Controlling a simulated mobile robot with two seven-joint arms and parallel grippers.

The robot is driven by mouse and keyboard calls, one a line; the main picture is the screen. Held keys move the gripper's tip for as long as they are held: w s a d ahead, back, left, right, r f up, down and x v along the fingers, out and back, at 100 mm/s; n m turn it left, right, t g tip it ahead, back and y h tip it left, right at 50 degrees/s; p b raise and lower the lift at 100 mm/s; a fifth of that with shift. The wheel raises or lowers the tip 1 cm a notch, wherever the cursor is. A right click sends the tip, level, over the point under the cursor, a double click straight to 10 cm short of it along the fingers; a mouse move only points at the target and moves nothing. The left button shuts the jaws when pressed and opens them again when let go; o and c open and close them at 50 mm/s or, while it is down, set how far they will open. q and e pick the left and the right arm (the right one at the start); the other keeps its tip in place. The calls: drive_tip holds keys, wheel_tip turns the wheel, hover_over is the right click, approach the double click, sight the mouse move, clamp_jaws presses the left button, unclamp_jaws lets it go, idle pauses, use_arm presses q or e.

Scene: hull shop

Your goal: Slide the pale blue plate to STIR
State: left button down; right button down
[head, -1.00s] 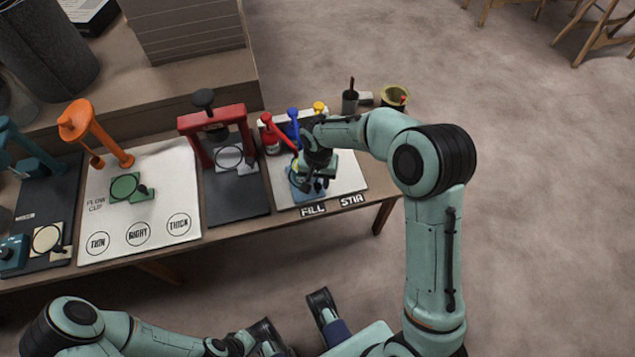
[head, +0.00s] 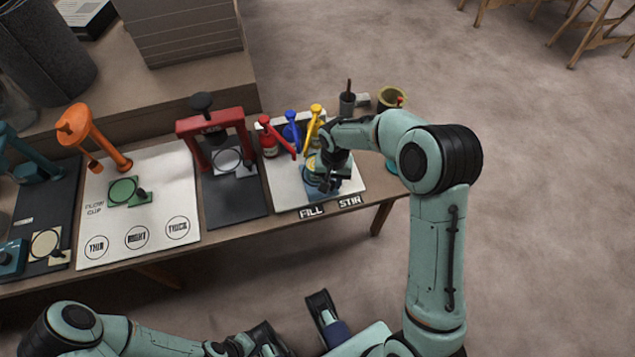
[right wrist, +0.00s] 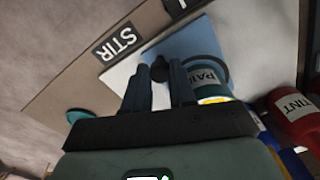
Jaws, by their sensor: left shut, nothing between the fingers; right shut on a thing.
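The pale blue plate (right wrist: 190,42) lies flat on the white board and carries a teal can marked PAINT (right wrist: 207,78). In the head view the plate (head: 313,194) is partly hidden under my right gripper (head: 326,181), between the FILL label (head: 311,211) and the STIR label (head: 349,201). In the right wrist view, my right gripper (right wrist: 158,88) is shut on the plate's dark knob (right wrist: 159,68); the STIR label (right wrist: 118,42) shows beyond the fingers. My left gripper (head: 262,338) is shut and empty at the bottom of the head view, away from the table.
Red, blue and yellow levers stand behind the plate, with a red TINT bottle (head: 268,144). A red press (head: 215,135) and the flow cup board (head: 150,215) are to the left. A grey cup (head: 347,104) and an olive pot (head: 391,98) stand at the back right.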

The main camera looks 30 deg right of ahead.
drive_tip(key=d, duration=0.2)
drive_tip(key=s+d, duration=0.1)
drive_tip(key=d, duration=0.4)
drive_tip(key=shift+s+d+r+p, duration=0.1)
drive_tip(key=shift+s+d+p, duration=0.2)
drive_tip(key=shift+s+d, duration=0.05)
drive_tip(key=c, duration=1.2)
unclamp_jaws()
drive_tip(key=shift+r, duration=0.25)
wheel_tip(320, 180, up, 13)
drive_tip(key=p, duration=0.2)
drive_tip(key=shift+f, duration=0.1)
